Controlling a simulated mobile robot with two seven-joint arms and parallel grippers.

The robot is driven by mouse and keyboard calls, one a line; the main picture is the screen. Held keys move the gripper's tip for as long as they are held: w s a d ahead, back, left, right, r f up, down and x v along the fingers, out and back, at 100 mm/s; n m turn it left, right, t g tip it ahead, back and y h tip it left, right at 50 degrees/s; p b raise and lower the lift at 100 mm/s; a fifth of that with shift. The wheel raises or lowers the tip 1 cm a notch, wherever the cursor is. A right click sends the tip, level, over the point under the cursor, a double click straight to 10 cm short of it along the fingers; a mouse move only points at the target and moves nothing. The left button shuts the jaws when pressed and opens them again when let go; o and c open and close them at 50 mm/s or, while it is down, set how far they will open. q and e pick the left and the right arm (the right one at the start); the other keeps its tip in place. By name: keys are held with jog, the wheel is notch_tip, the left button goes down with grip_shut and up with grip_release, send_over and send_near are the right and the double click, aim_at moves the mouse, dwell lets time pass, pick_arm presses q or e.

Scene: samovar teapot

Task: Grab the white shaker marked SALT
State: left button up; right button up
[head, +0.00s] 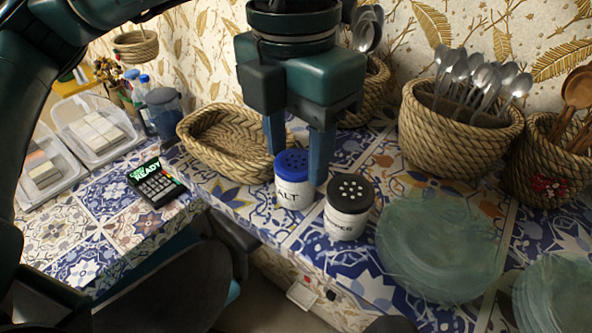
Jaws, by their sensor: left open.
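The white salt shaker (294,190) has a blue perforated lid, and the letters "ALT" show on its side. It stands upright on the tiled counter near the front edge. My left gripper (297,165) reaches down from above, open. One finger is at the left of the shaker's lid and the other at its right, in front of the basket behind. I cannot tell whether the fingers touch the shaker. A second white shaker with a black lid (348,207) stands just to the right. My right gripper is not in view.
Glass plates (436,248) are stacked at the right front. A spoon basket (455,135) and an empty woven basket (228,145) stand behind. A card terminal (157,185) lies at the left. The counter's front edge is close to the shakers.

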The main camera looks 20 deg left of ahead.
aim_at(296, 161)
pick_arm(q)
jog(key=shift+f, duration=1.55)
jog(key=c, duration=0.7)
jog(key=shift+o, duration=0.2)
